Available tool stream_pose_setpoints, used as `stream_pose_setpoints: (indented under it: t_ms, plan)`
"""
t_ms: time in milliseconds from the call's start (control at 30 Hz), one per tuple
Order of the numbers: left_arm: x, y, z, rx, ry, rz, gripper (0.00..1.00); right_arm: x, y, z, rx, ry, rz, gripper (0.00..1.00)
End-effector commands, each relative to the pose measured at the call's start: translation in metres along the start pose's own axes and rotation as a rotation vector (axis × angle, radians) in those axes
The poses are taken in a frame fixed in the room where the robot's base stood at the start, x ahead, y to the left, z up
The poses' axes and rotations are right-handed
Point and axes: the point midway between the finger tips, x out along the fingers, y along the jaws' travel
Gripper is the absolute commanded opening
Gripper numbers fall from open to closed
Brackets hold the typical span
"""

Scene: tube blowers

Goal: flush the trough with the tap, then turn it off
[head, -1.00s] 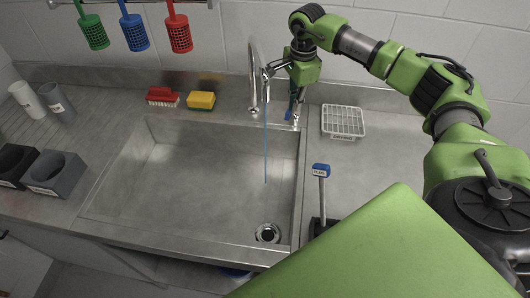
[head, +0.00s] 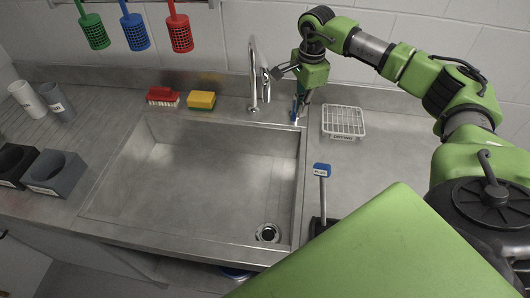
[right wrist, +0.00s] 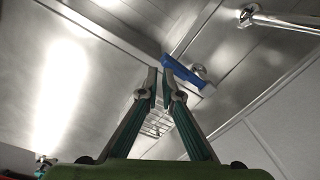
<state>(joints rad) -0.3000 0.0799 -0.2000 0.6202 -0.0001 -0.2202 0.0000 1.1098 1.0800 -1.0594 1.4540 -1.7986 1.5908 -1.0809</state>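The trough (head: 200,180) is a steel basin in the counter with a round drain (head: 267,233) at its lower right. The curved steel tap (head: 254,80) stands at its back edge, and no water stream shows under it. A blue lever (head: 295,112) stands right of the tap, at the trough's back right corner; it also shows in the right wrist view (right wrist: 181,74). My right gripper (right wrist: 160,72) is nearly closed with its tips beside the blue lever, with nothing clearly held between them. Whether they touch it cannot be told. My left gripper is out of view.
A red brush (head: 162,96) and a yellow sponge (head: 201,100) lie behind the trough. Grey cups and dark holders (head: 58,174) stand at left. Baskets hang from the rail.

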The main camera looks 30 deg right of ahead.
Motion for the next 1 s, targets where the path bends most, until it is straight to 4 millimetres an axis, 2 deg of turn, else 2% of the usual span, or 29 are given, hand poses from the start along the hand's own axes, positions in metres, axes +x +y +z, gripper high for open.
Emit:
stream_pose_setpoints:
  t_ms: [33, 333, 767, 1000]
  plan:
    - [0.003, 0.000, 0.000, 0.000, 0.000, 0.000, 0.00, 0.023, 0.019, -0.002, -0.005, 0.018, 0.067, 0.00]
    - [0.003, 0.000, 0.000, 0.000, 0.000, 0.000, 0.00, 0.023, 0.020, -0.004, -0.004, 0.018, 0.067, 0.00]
    - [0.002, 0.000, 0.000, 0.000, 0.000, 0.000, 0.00, 0.024, 0.013, 0.009, -0.009, 0.018, 0.068, 0.00]
    - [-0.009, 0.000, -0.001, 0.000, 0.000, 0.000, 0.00, 0.009, 0.012, 0.010, -0.012, 0.017, 0.067, 0.00]
